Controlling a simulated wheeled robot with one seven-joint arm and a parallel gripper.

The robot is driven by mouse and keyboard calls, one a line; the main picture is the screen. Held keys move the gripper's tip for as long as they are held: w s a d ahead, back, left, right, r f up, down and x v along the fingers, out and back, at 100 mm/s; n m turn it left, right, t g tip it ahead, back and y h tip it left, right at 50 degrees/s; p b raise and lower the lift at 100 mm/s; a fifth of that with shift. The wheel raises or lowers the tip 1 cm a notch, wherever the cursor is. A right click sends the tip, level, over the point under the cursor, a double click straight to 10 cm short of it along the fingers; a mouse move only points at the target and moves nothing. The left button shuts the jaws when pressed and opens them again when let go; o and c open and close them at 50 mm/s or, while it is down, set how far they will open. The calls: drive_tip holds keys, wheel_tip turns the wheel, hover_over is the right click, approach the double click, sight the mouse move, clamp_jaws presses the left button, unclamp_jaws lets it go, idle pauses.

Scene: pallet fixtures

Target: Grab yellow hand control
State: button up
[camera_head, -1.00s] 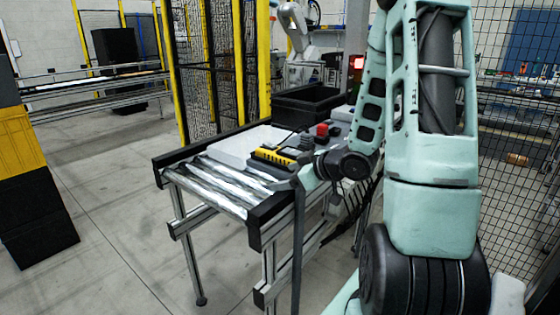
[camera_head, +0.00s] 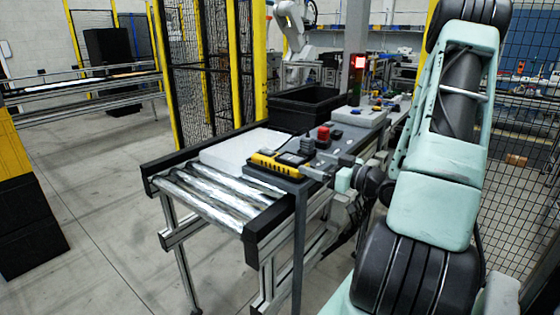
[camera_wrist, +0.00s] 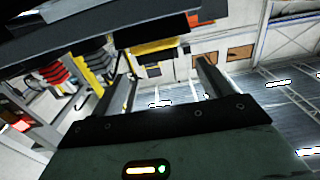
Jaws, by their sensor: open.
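The yellow hand control (camera_head: 272,163) lies on the dark panel at the near end of the roller conveyor. It is long and narrow, with dark parts on it. My gripper (camera_head: 316,172) is just right of it, low beside the panel's right edge, and looks apart from it. In the wrist view, my gripper's two fingers (camera_wrist: 166,80) are spread with nothing held between them. A yellow strip (camera_wrist: 155,47) shows beyond the fingers under a dark slab; it may be the hand control, but I cannot be sure.
A red button (camera_head: 323,133) and dark boxes sit behind the hand control. A pale board (camera_head: 240,150) lies on the rollers to the left. A black bin (camera_head: 300,108) and a red-lit post (camera_head: 358,80) stand behind. Open floor lies left of the conveyor.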

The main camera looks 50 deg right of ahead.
sight(289, 157)
drive_tip(key=w, duration=0.3)
drive_tip(key=w+p, duration=0.1)
drive_tip(key=w, duration=0.2)
drive_tip(key=w+p, duration=0.1)
drive_tip(key=w, duration=0.2)
drive_tip(key=shift+w+a+f, duration=0.2)
drive_tip(key=shift+w+a, duration=0.1)
drive_tip(key=shift+w, duration=0.05)
drive_tip(key=c, duration=1.3)
